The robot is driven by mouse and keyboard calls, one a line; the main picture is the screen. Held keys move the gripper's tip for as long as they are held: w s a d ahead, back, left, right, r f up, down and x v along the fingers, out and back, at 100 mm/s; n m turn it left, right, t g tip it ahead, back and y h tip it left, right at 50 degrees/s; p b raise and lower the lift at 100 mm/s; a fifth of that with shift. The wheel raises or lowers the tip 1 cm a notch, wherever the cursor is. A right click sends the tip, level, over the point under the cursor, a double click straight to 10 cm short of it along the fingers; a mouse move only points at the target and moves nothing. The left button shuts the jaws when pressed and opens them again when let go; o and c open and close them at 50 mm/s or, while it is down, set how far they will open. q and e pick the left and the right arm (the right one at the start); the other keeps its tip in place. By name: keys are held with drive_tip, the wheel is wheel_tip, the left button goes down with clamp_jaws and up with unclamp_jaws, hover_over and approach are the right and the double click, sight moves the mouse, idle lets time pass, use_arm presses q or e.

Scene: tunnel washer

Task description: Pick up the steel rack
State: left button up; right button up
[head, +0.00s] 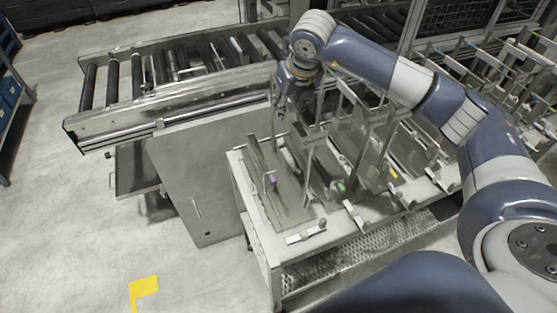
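Several steel racks stand side by side on a light bench. The leftmost steel rack (284,204) is a flat tray with thin upright posts and a small purple part on it. A second rack beside it carries a green part (338,187). I cannot tell which rack the task means. My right arm reaches in from the right, and its dark gripper (283,112) points down at the far end of the leftmost rack, near the tops of the posts. Its fingers are small and dark against the background, so their opening and any contact are unclear. My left gripper is out of view.
A roller conveyor (100,130) runs behind the bench, with a grey panel (195,185) below it. The bench (262,243) has several small handles along its front edge. More racks stand at the upper right. The floor at the left is clear, with a yellow mark (143,288).

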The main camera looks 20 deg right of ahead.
idle(0.4)
clamp_jaws()
drive_tip(key=shift+w+r, duration=0.1)
drive_tip(key=shift+w, duration=0.05)
